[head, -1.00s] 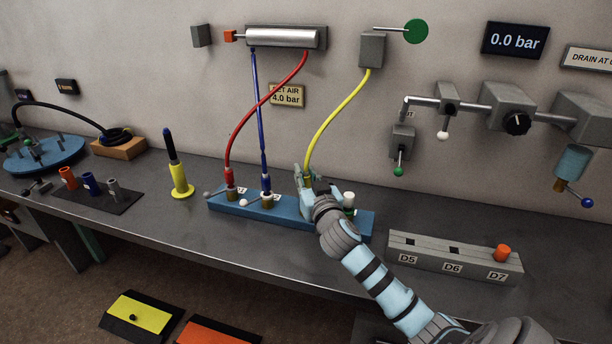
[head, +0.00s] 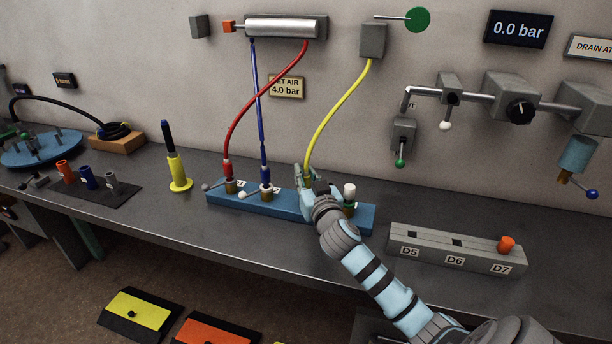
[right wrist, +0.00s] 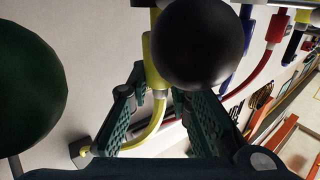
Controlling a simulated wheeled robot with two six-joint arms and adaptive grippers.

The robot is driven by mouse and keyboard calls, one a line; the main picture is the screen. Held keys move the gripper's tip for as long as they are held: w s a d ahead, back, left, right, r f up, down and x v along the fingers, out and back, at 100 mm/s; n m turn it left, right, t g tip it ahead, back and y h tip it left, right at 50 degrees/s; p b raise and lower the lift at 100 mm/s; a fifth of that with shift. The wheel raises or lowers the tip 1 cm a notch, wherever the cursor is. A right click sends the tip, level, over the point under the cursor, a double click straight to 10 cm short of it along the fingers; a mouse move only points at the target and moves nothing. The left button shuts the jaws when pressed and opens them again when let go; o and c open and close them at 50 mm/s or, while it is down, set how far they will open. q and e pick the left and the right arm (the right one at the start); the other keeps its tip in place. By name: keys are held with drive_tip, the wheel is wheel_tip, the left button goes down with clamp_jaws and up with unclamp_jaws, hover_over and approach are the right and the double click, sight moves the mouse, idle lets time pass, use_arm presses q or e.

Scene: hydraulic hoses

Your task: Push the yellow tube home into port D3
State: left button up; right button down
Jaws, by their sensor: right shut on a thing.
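The yellow tube (head: 367,72) hangs from a grey wall box and curves down to the blue port block (head: 285,207). My right gripper (head: 309,178) is shut on the tube's lower end, just above the block. In the right wrist view the yellow end piece (right wrist: 152,75) lies between my two dark fingers, with the tube curving away below. Port D3 and its label are hidden behind my gripper, and how deep the tube sits cannot be seen. A dark ball (right wrist: 198,45) covers part of that area in the right wrist view. My left gripper is not in view.
A red hose (head: 228,140) and a blue hose (head: 261,125) stand in the block to the left, with small ball-ended levers beside them. A grey block (head: 430,252) labelled D5 to D7 lies farther right.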

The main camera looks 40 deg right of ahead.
drive_tip(key=c, duration=1.4)
unclamp_jaws()
drive_tip(key=shift+f, duration=0.1)
drive_tip(key=v, duration=1.2)
drive_tip(key=shift+a, duration=0.1)
